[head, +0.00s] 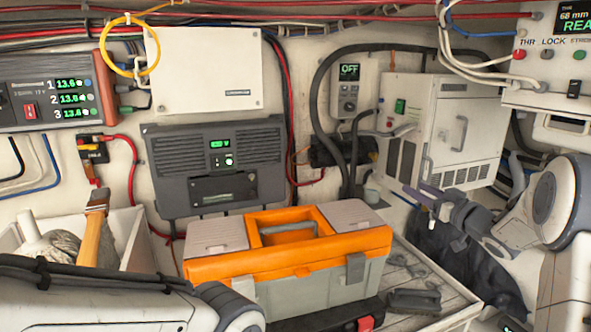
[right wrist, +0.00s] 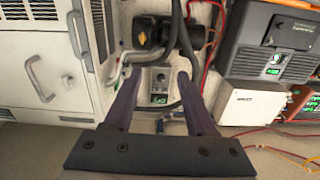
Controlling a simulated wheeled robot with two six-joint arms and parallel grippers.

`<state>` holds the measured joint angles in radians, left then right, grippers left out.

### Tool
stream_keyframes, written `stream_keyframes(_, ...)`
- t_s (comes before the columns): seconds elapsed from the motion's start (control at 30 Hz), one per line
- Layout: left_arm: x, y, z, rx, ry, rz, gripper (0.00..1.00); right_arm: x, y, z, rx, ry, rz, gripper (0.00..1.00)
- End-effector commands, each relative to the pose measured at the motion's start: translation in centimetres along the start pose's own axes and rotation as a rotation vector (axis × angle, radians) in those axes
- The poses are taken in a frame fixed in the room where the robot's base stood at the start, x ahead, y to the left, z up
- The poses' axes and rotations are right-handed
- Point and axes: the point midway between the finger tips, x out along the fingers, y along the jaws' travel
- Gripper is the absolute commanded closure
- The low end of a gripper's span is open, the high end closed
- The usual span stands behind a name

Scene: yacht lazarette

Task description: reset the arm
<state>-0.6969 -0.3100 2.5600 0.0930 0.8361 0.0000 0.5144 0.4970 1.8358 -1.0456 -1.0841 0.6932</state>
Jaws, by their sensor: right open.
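My right gripper (head: 421,191) is open and empty, in front of the white cabinet at the right of the head view. In the right wrist view its two dark purple fingers (right wrist: 158,77) stand apart with nothing between them. Beyond them, that view shows the small control panel (right wrist: 159,82) on the wall, upside down. My left arm comes in along the bottom left of the head view, and its gripper is not in view.
An orange and grey toolbox (head: 290,262) stands at the middle front, with a dark brush (head: 414,300) to its right. A bin (head: 135,243) with a wooden-handled brush (head: 93,225) is at left. The white cabinet (head: 455,125), with a handle, is close behind my right gripper. Cables hang along the wall.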

Motion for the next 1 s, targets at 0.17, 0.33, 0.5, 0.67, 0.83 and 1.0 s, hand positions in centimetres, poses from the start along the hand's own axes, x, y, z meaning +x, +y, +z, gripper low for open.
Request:
stream_keyframes(0.17, 0.2, 0.0, 0.0, 0.000, 0.000, 0.000, 0.50, 0.4, -0.7, 0.1, -0.007, -0.019, 0.020, 0.44)
stream_keyframes(0.33, 0.5, 0.0, 0.0, 0.000, 0.000, 0.000, 0.50, 1.0, -1.8, 0.7, -0.016, -0.063, 0.062, 0.44)
stream_keyframes(0.5, 1.0, -0.1, 0.0, 0.000, 0.000, 0.000, 0.50, 1.9, -4.3, 1.6, -0.023, -0.127, 0.103, 0.44)
stream_keyframes(0.67, 1.6, -0.1, 0.1, 0.000, 0.000, 0.000, 0.50, 2.5, -8.2, 3.2, -0.030, -0.229, 0.143, 0.44)
stream_keyframes(0.83, 2.5, -0.2, 0.1, 0.000, 0.000, 0.000, 0.50, 1.3, -14.7, 6.4, -0.037, -0.408, 0.171, 0.44)
stream_keyframes(1.0, 3.7, -0.3, 0.2, -0.001, 0.000, 0.000, 0.50, -4.6, -24.0, 11.9, -0.049, -0.710, 0.141, 0.44)
